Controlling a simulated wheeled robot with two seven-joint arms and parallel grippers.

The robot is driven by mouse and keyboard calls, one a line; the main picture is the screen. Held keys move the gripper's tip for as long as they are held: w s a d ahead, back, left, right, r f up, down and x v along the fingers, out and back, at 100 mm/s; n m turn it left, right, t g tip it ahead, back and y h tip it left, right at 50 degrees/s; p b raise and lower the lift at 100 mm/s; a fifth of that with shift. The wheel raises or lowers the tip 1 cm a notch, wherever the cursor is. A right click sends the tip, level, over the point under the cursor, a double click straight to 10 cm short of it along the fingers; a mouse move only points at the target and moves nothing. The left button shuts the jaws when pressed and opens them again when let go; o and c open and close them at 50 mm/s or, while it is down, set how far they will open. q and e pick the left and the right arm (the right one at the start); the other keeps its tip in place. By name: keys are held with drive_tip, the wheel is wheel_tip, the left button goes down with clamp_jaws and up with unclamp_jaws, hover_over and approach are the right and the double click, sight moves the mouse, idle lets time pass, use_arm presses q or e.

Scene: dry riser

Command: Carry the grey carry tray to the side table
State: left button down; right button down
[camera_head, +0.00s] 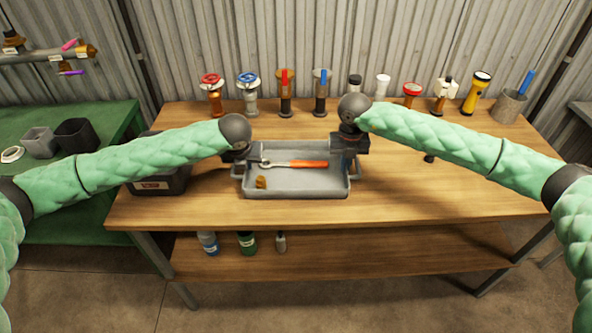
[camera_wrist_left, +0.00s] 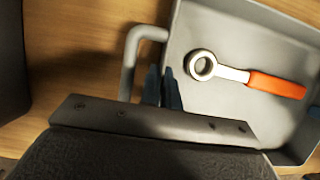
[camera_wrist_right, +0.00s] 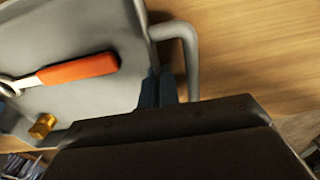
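The grey carry tray (camera_head: 297,190) sits on the wooden workbench. It holds an orange-handled ring wrench (camera_head: 297,163) and a small brass-coloured piece (camera_head: 260,182). My left gripper (camera_head: 240,158) is at the tray's left end. In the left wrist view its fingers (camera_wrist_left: 164,88) are close together at the tray's side wall, inside the handle loop (camera_wrist_left: 128,62). My right gripper (camera_head: 349,152) is at the right end. In the right wrist view its fingers (camera_wrist_right: 158,88) sit likewise at the wall, beside the handle bar (camera_wrist_right: 190,60). Both look shut on the wall; the fingertips are partly hidden.
A green-covered table (camera_head: 100,115) stands at the left with small containers. A dark bin (camera_head: 158,180) is close left of the tray. Valves and flashlights line the workbench's (camera_head: 440,205) back edge. Bottles (camera_head: 246,242) stand on the lower shelf. The bench right of the tray is mostly clear.

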use_arm(q)
drive_tip(key=shift+r, duration=0.2)
use_arm(e)
drive_tip(key=shift+r, duration=0.2)
